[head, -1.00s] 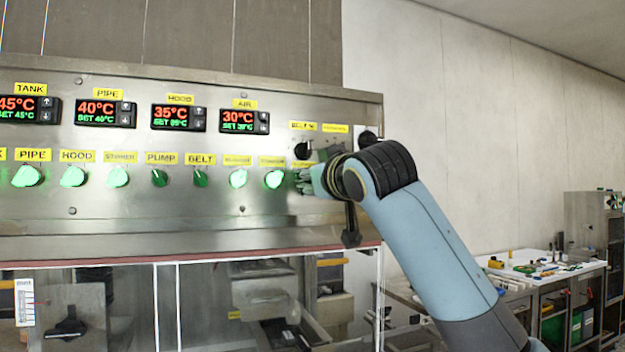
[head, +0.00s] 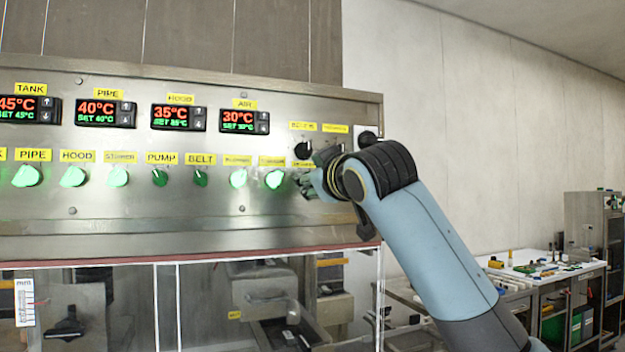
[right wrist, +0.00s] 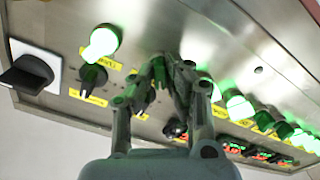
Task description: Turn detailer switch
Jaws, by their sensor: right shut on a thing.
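The steel control panel (head: 120,225) carries a lower row of round switches under yellow labels. My right gripper (head: 306,182) is at the right end of this row, just right of a green-lit switch (head: 275,179). In the right wrist view, my right gripper (right wrist: 168,65) has its fingers closed in on a switch in the row, with a green glow beside them. The fingers hide most of that switch. Its yellow label (head: 302,164) is too blurred to read. My left gripper is not in view.
Black knobs sit close to the fingers, one of them (head: 303,150) just above. A large black switch on a white plate (right wrist: 30,72) shows in the right wrist view. Temperature displays (head: 178,117) line the panel top. A cluttered bench (head: 545,268) stands far right.

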